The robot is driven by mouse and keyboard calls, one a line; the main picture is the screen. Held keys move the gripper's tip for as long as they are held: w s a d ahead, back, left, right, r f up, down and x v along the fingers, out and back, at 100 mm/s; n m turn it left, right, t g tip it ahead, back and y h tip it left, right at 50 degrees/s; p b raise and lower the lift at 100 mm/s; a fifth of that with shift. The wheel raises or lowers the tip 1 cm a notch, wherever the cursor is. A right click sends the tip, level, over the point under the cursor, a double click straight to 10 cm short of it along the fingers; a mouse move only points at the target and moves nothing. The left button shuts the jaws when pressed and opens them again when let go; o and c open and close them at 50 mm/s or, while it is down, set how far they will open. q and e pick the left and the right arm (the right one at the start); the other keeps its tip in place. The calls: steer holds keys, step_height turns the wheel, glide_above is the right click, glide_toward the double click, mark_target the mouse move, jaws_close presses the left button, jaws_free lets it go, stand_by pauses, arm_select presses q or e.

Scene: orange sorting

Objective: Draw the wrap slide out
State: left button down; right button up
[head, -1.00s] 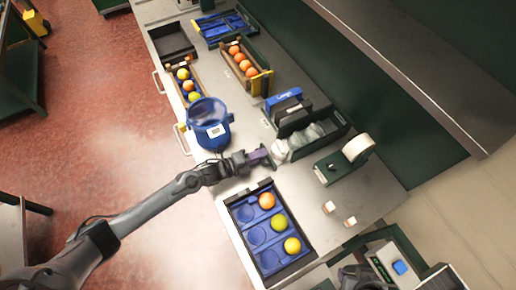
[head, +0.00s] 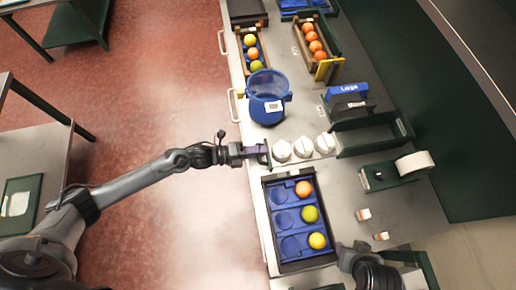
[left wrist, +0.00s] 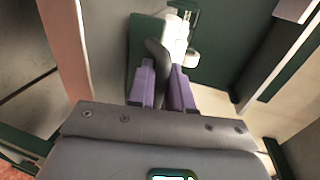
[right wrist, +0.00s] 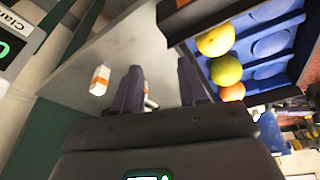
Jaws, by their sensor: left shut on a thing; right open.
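The wrap slide (head: 313,154) shows in the head view as a narrow strip bearing three white wrapped lumps (head: 303,146). It reaches left out of the dark green wrap holder (head: 378,141), which looks empty inside. My left gripper (head: 264,153) is shut on the slide's dark end handle, at the bench's left edge. In the left wrist view a dark upright piece (left wrist: 156,58) stands between the purple fingers, with white wrap (left wrist: 176,36) beyond. My right gripper (right wrist: 160,85) is open and empty above the bench near two small orange-and-white boxes (right wrist: 100,80).
A blue sorting tray (head: 284,219) with three fruits lies just below the slide. A blue tub (head: 267,106) stands above it. A tape dispenser (head: 398,170) is to the right. Fruit crates (head: 318,49) stand farther back. The aisle floor on the left is clear.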

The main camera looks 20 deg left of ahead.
stand_by(0.3)
arm_select(q)
steer(key=c, duration=1.3)
jaws_free()
steer(key=shift+a, duration=0.15)
steer(key=shift+o, duration=0.4)
steer(key=shift+s+a, duration=0.1)
steer(key=shift+a, duration=0.05)
arm_select(e)
steer(key=shift+a, duration=0.25)
arm_select(q)
steer(key=v, duration=1)
steer(key=shift+s+a+b, duration=0.2)
steer(key=shift+a+b, duration=0.1)
steer(key=shift+b, duration=0.05)
arm_select(e)
steer(key=shift+f, duration=0.35)
